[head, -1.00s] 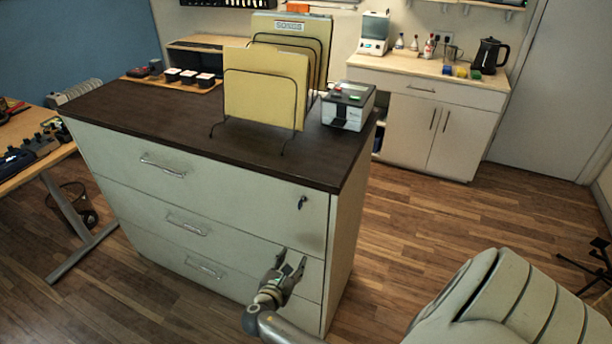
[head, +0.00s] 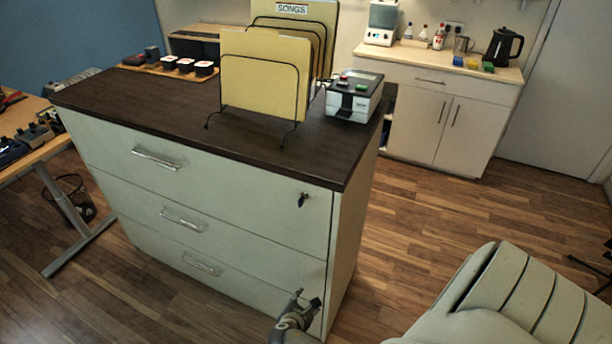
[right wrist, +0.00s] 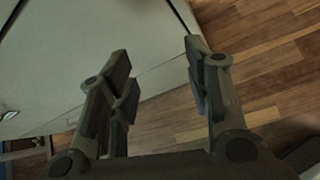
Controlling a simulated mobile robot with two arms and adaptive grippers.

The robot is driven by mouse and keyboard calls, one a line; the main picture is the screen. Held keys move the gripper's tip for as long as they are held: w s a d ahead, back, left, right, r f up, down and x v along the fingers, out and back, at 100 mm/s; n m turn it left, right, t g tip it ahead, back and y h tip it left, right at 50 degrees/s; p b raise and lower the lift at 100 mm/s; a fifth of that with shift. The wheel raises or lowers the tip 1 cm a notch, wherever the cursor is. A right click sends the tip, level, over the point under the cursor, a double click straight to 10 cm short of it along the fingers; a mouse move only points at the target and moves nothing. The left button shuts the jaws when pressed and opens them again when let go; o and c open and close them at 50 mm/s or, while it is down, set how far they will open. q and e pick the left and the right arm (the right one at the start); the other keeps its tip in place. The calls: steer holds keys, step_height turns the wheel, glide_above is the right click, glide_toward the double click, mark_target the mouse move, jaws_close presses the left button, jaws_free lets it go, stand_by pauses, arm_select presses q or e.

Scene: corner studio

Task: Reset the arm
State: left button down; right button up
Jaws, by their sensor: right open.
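My right gripper (head: 306,302) is low in front of the right end of the drawer cabinet (head: 240,205), near its lower right corner. In the right wrist view its two fingers (right wrist: 160,80) stand apart with nothing between them, and the cabinet front and wood floor show beyond. A large pale ribbed shape at the lower right of the head view hides part of the floor. My left gripper is not in view.
A desk (head: 45,150) stands at left, a counter (head: 440,62) behind.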

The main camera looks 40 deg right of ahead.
steer(key=shift+s+f, duration=0.2)
steer(key=shift+f, duration=0.2)
steer(key=s+a+f+m+g+y, duration=0.1)
steer(key=s+f+m, duration=0.4)
steer(key=s, duration=0.6)
steer(key=s+a+f+m+g+y, duration=0.1)
steer(key=s+a+f+m+y, duration=0.3)
steer(key=s, duration=0.7)
steer(key=s+a+f+m+g+y, duration=0.2)
steer(key=s+a+f+m, duration=0.4)
steer(key=s, duration=0.6)
step_height(320, 180, down, 3)
steer(key=shift+r+m+y, duration=0.1)
steer(key=shift+m+y, duration=0.6)
steer(key=shift+m, duration=0.1)
